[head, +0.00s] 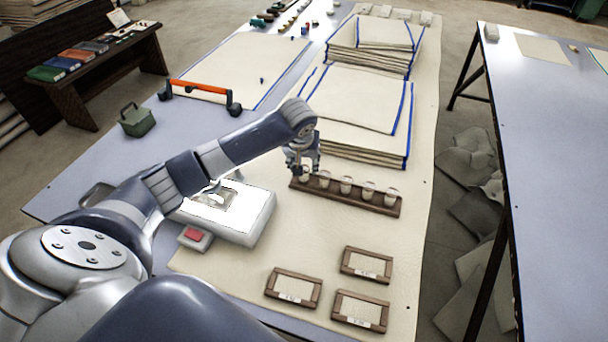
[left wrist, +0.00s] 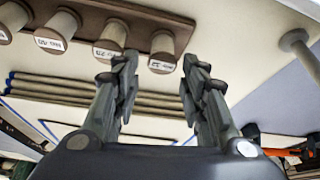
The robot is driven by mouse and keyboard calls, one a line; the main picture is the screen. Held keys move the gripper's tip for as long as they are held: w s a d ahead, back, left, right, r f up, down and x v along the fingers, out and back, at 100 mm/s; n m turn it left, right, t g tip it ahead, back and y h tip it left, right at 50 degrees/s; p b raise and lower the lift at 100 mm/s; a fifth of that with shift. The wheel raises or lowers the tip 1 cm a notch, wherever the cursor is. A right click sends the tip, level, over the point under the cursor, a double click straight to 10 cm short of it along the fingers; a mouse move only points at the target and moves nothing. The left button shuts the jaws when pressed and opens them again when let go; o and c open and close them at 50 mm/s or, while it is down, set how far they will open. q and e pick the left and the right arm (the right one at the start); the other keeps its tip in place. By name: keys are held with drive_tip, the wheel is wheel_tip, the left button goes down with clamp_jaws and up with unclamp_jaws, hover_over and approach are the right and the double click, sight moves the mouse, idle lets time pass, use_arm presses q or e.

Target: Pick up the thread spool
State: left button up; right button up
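Several pale thread spools stand upright in a row in a brown wooden rack (head: 340,199) on the cream cloth. The leftmost spool (head: 305,174) in the head view is partly hidden by my left gripper (head: 303,167), which points down over that end. In the left wrist view, the fingers of my left gripper (left wrist: 160,65) are spread apart. A labelled end spool (left wrist: 164,50) shows in the gap near the fingertips. I cannot tell whether the fingers touch it. The rack (left wrist: 135,22) and neighbouring labelled spools (left wrist: 111,37) also show there. My right gripper is not in view.
Folded blue-edged cloths (head: 355,105) lie stacked behind the rack. Several brown frames with labels (head: 367,264) lie in front. A white device (head: 228,212) with a red button (head: 194,235) stands left of the rack. A second table (head: 560,150) is at right, across a gap.

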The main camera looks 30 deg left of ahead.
use_arm(q)
drive_tip(key=x, duration=0.4)
drive_tip(key=shift+s+f, duration=0.15)
drive_tip(key=shift+s, duration=0.15)
drive_tip(key=shift+w+a+f, duration=0.15)
drive_tip(key=shift+w+f, duration=0.15)
drive_tip(key=shift+f, duration=0.3)
drive_tip(key=shift+c, duration=0.4)
drive_tip(key=c, duration=0.6)
